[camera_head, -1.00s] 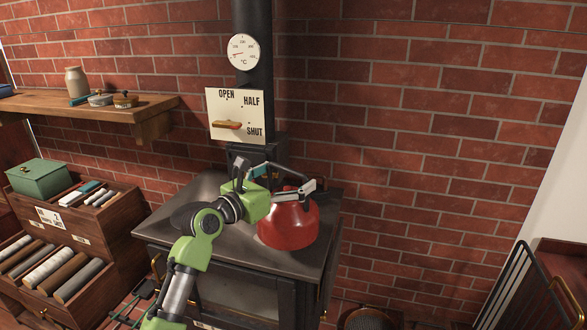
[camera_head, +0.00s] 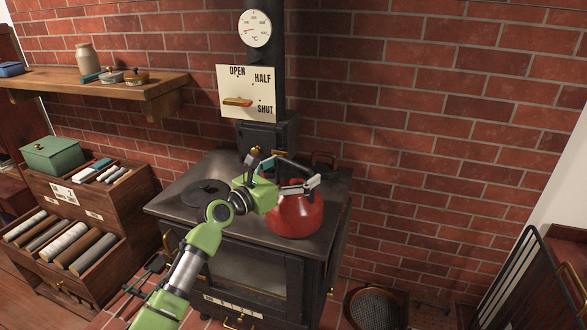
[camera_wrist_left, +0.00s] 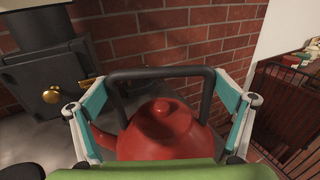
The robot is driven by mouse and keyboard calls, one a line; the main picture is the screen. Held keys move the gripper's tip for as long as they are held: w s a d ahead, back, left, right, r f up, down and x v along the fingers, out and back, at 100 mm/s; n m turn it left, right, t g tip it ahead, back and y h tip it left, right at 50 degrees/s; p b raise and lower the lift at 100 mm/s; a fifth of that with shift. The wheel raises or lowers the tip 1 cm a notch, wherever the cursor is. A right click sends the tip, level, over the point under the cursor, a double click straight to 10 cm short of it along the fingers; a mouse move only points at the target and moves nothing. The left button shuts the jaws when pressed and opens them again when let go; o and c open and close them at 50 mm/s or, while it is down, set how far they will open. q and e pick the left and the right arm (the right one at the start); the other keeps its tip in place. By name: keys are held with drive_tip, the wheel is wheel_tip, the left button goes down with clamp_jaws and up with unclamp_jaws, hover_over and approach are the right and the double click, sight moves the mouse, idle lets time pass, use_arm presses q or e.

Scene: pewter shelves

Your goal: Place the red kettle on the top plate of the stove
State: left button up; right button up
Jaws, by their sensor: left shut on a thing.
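The red kettle (camera_head: 294,215) is upright at the right part of the black stove's top plate (camera_head: 228,168). I cannot tell whether its base touches the plate. My left gripper (camera_head: 288,174) is shut on the kettle at its dark handle, which it partly hides in the head view. In the left wrist view the red body and lid (camera_wrist_left: 165,118) show below the handle (camera_wrist_left: 160,73), with the two teal-padded fingers (camera_wrist_left: 160,100) at either side of it. My right gripper is in neither view.
A round dark disc (camera_head: 203,193) lies on the stove's left part. The stovepipe with a white damper plate (camera_head: 247,92) rises behind. A wooden shelf (camera_head: 110,93) and drawer chests with a green box (camera_head: 53,154) stand left. A round sieve (camera_head: 374,309) is on the floor right.

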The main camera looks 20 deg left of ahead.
use_arm(q)
drive_tip(key=o, duration=1.8)
drive_tip(key=shift+f, duration=0.1)
drive_tip(key=shift+c, duration=0.2)
drive_tip(key=shift+s, duration=0.1)
drive_tip(key=shift+r, duration=0.3)
drive_tip(key=shift+s+a+f, duration=0.15)
drive_tip(key=shift+s+f, duration=0.05)
drive_tip(key=shift+s, duration=0.1)
drive_tip(key=b+v, duration=0.2)
drive_tip(key=v, duration=0.9)
drive_tip(key=shift+s, duration=0.2)
drive_tip(key=shift+a+r, duration=0.1)
